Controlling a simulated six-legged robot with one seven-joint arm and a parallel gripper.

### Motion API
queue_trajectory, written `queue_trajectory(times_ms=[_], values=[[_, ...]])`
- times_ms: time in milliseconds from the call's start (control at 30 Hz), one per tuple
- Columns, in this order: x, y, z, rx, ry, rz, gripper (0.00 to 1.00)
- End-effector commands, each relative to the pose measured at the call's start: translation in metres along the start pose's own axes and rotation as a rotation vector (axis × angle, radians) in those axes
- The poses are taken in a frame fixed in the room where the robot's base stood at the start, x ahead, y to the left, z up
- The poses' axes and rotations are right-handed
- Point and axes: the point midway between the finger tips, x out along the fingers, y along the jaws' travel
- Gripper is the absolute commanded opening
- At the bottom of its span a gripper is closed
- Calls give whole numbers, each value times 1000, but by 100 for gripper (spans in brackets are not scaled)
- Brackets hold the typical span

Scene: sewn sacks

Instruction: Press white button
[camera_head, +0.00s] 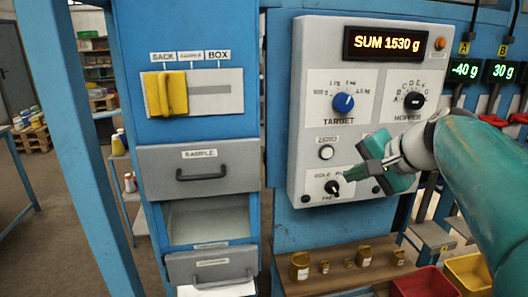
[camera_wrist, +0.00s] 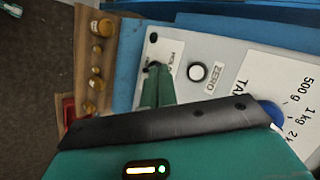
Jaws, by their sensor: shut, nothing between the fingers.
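The white button (camera_head: 326,152) sits under the ZERO label on the grey control panel (camera_head: 310,115). It has a dark ring around it. It also shows in the wrist view (camera_wrist: 197,72), just right of my fingers. My gripper (camera_head: 347,174) is shut and empty. In the head view its tips are below and to the right of the white button, close to the black selector knob (camera_head: 331,187). In the wrist view the closed fingers (camera_wrist: 157,80) point at the panel beside the button. I cannot tell whether the tips touch the panel.
The blue TARGET knob (camera_head: 343,103) and black HOPPER knob (camera_head: 413,101) are above. A display (camera_head: 387,43) reads SUM 1530 g. Brass weights (camera_head: 300,265) stand on a wooden shelf below, near red (camera_head: 428,283) and yellow bins (camera_head: 468,272). A yellow slider (camera_head: 166,93) is at left.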

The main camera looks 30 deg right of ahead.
Motion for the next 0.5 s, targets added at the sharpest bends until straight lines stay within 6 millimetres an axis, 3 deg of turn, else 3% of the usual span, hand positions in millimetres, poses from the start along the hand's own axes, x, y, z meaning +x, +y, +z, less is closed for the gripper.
queue_trajectory(times_ms=[500], values=[[44, -32, -28, -3, -3, 1, 0]])
